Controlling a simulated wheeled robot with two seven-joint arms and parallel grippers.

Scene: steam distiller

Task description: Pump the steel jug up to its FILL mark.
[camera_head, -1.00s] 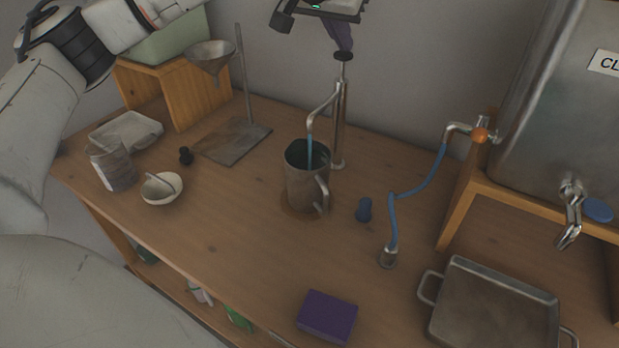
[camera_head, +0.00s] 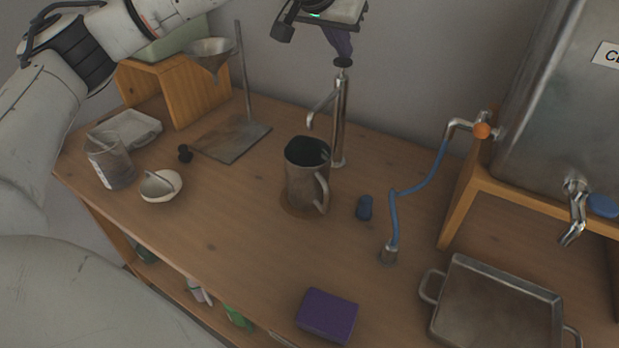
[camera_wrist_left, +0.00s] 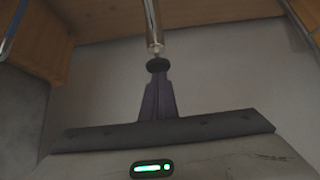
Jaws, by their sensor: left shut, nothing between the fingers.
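The steel jug (camera_head: 303,186) stands upright on the table under the pump's spout (camera_head: 318,108), its handle to the right. Its inside is dark; I cannot make out a FILL mark or the water level. No stream shows at the spout. The pump (camera_head: 339,125) is a thin steel column with a black knob (camera_head: 343,62) on top. My left gripper (camera_head: 343,52) is shut and empty, its purple fingertips at the knob from above. In the left wrist view the fingertips (camera_wrist_left: 157,78) meet the knob (camera_wrist_left: 157,65). My right gripper is out of view.
Right of the jug are a blue stopper (camera_head: 364,207) and a blue hose (camera_head: 394,210). A steel tank (camera_head: 550,110) on a wooden stand and a square pan (camera_head: 495,310) are at right. A purple sponge (camera_head: 327,315) lies in front; a funnel stand (camera_head: 245,75) is behind left.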

